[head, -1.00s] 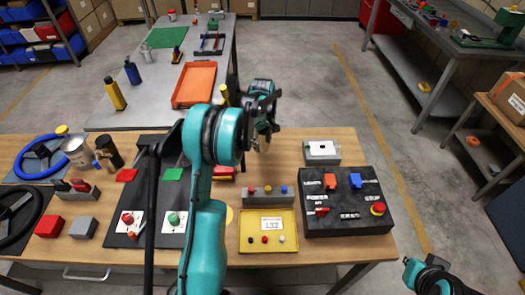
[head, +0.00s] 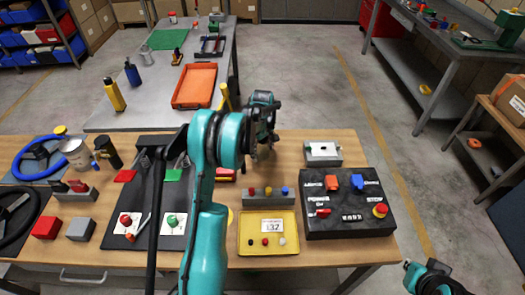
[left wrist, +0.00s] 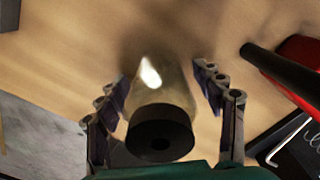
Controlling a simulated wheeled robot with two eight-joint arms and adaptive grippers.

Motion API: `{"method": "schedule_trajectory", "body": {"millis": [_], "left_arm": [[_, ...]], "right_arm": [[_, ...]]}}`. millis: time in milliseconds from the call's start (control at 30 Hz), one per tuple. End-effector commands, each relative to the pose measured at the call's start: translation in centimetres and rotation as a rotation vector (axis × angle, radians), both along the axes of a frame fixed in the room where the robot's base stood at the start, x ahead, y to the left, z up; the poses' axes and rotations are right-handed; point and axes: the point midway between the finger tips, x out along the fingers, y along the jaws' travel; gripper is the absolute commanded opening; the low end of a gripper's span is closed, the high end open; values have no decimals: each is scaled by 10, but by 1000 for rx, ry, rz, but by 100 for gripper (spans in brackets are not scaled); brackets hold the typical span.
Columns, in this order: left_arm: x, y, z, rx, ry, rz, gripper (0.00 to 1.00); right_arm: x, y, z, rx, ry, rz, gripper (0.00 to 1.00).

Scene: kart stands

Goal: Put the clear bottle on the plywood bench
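The clear bottle (left wrist: 165,88) shows in the left wrist view with its black cap facing the camera, over a wood surface. In the head view I cannot pick it out behind my arm and gripper. My left gripper (head: 262,148) is over the far part of the plywood bench (head: 325,250). In the left wrist view its fingers (left wrist: 163,78) are spread on both sides of the bottle, with visible gaps. The bottle's base is blurred, so its contact with the wood is unclear. My right gripper (head: 435,278) is partly cut off at the bottom right, beyond the bench.
A black control panel (head: 343,203), a yellow tray (head: 258,247) and a grey box (head: 323,153) are on the plywood bench. A grey metal bench (head: 150,85) with an orange tray (head: 194,85) stands behind. Bare wood lies around the left gripper.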

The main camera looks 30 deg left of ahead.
Motion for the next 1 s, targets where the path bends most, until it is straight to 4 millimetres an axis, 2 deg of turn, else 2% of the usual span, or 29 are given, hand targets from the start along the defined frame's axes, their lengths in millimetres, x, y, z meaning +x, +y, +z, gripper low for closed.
{"method": "schedule_trajectory", "body": {"millis": [167,267,367,700,1000], "left_arm": [[0,0,1,0,0,0,67],[0,0,9,0,0,0,67],[0,0,26,0,0,0,67],[0,0,99,0,0,0,67],[-4,-6,131,4,-11,-26,67]], "right_arm": [[0,0,1,0,0,0,0],[0,0,5,0,0,0,0],[0,0,10,0,0,0,0],[0,0,28,0,0,0,0],[0,0,32,0,0,0,0]]}}
